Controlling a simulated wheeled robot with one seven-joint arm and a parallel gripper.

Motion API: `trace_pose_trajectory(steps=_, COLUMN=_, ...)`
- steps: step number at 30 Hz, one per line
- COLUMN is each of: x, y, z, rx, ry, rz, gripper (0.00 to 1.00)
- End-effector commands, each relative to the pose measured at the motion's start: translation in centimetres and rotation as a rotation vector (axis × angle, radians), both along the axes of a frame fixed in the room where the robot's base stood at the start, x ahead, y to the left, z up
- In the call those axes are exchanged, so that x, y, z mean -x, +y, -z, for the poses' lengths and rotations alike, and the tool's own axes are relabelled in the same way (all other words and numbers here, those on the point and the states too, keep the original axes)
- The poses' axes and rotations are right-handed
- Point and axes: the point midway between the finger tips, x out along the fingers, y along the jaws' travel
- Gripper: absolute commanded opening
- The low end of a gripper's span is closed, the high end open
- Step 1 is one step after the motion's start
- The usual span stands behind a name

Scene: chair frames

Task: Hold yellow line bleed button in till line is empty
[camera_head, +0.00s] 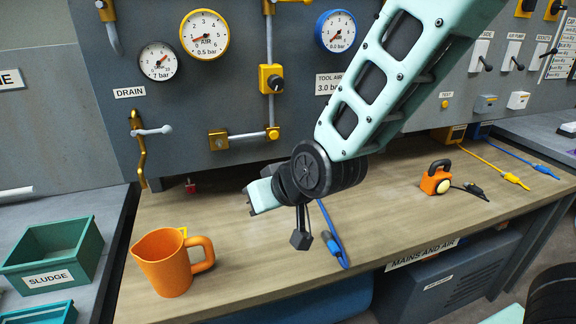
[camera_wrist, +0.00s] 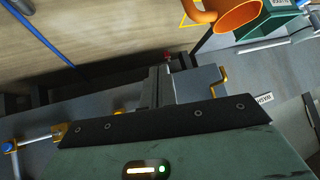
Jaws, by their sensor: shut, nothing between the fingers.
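My gripper (camera_head: 250,207) is over the left part of the bench, in front of the panel, well left of the yellow line. In the wrist view its dark fingers (camera_wrist: 160,82) are together and empty. The yellow line is not in the wrist view.
An orange jug (camera_head: 166,265) stands at the bench's left end. A green sludge tray (camera_head: 53,250) is left of it. A blue hose (camera_head: 333,240) lies right of my gripper. An orange padlock-shaped item (camera_head: 436,178) stands farther right. The bench middle is mostly clear.

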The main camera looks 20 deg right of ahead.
Motion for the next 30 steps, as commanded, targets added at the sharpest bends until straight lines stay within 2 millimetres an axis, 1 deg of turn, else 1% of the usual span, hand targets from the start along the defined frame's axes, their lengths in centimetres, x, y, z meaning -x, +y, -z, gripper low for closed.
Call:
trace_pose_trajectory(steps=1, x=-2.3, y=-0.8, z=1.2, rx=-0.015, ry=-0.073, rz=0.051, gripper=0.0)
trace_pose_trajectory(steps=3, x=-5.3, y=-2.2, z=1.4, rx=-0.033, ry=-0.196, rz=0.121, gripper=0.0)
trace_pose_trajectory(steps=6, x=-8.9, y=-4.6, z=1.2, rx=-0.04, ry=-0.375, rz=0.211, gripper=0.0)
trace_pose_trajectory(steps=9, x=-11.3, y=-6.8, z=0.6, rx=-0.033, ry=-0.54, rz=0.277, gripper=0.0)
trace_pose_trajectory(steps=12, x=-12.6, y=-8.4, z=-0.1, rx=-0.019, ry=-0.668, rz=0.318, gripper=0.0)
trace_pose_trajectory(steps=16, x=-13.3, y=-9.6, z=-0.9, rx=-0.006, ry=-0.767, rz=0.343, gripper=0.0)
trace_pose_trajectory(steps=20, x=-13.8, y=-9.9, z=-1.3, rx=-0.003, ry=-0.796, rz=0.35, gripper=0.0)
trace_pose_trajectory(steps=23, x=-14.5, y=-9.9, z=-1.5, rx=-0.003, ry=-0.795, rz=0.35, gripper=0.0)
trace_pose_trajectory(steps=30, x=-17.6, y=-9.9, z=-1.5, rx=-0.003, ry=-0.792, rz=0.348, gripper=0.0)
